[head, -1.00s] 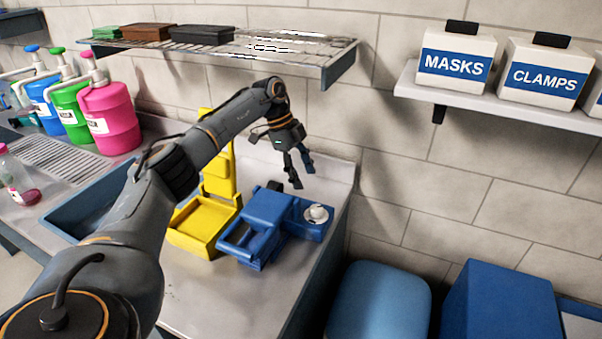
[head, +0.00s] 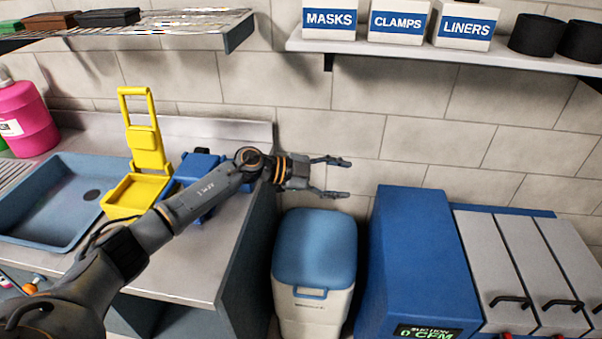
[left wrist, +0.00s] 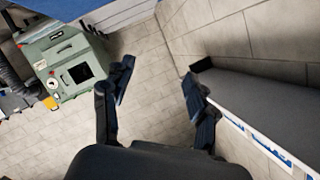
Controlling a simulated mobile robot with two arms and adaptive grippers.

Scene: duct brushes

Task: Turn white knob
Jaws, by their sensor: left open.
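The blue device (head: 197,166) stands on the counter beside the yellow one, partly covered by my left arm. Its white knob cannot be seen now in the head view; my arm lies across that part. My left gripper (head: 346,178) is open and empty, to the right of the counter, above the floor bin and in front of the tiled wall. In the left wrist view its two fingers (left wrist: 157,78) are spread with nothing between them. My right gripper is not in view.
A yellow device (head: 147,148) and a blue sink (head: 60,215) are on the counter. A blue-lidded bin (head: 315,245) and a blue cabinet (head: 415,250) stand to the right. A shelf with labelled boxes (head: 398,22) is above. A green machine (left wrist: 65,55) shows in the left wrist view.

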